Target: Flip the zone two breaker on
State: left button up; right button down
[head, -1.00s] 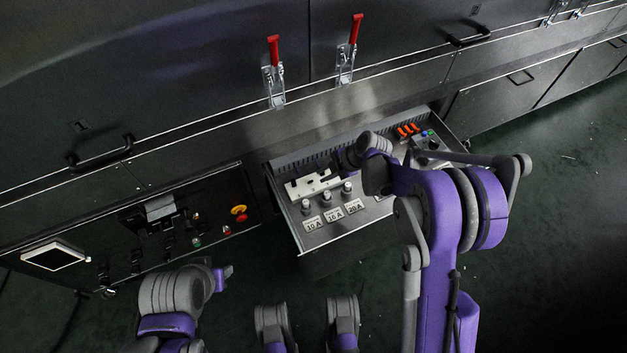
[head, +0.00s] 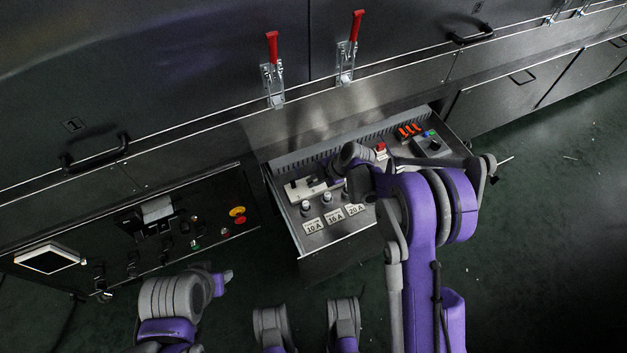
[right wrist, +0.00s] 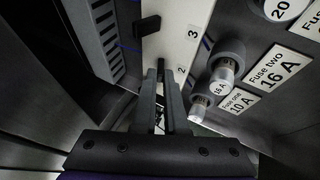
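The white breaker block (head: 305,188) sits at the left of the open drawer, with dark levers on it. In the right wrist view the block (right wrist: 182,38) shows the printed numbers 2 and 3. One black lever (right wrist: 147,25) stands out beside the 3. My right gripper (right wrist: 160,68) has its narrow fingers close together over the block, beside the 2. In the head view the right wrist covers part of the block. My left gripper (head: 224,277) is low at the left, away from the drawer.
Fuse holders (right wrist: 224,75) with white labels stand close beside the block. The drawer (head: 330,241) also holds orange switches (head: 410,129) and a red part (head: 380,147). A control panel (head: 190,220) is at the left. Two red-handled clamps (head: 273,70) are above.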

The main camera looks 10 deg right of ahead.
jog(key=shift+w, duration=0.1)
jog(key=shift+w+a+r+g, duration=0.15)
jog(key=shift+w+g, duration=0.15)
jog(key=shift+g, duration=0.3)
jog(key=shift+w+m+g+h, duration=0.3)
jog(key=shift+g+h, duration=0.1)
jog(key=shift+g, duration=0.1)
jog(key=shift+w+a+m+g+h+b, duration=0.15)
jog(key=shift+w+g+h+b, duration=0.2)
jog(key=shift+g, duration=0.35)
jog(key=shift+w+a+m+g+h+b, duration=0.1)
jog(key=shift+w+m+g+h+b, duration=0.1)
jog(key=shift+g+b, duration=0.35)
jog(key=shift+r, duration=0.1)
jog(key=c, duration=1.2)
grip_release()
jog(key=shift+c, duration=0.2)
jog(key=shift+s+p, duration=0.1)
jog(key=shift+p, duration=0.2)
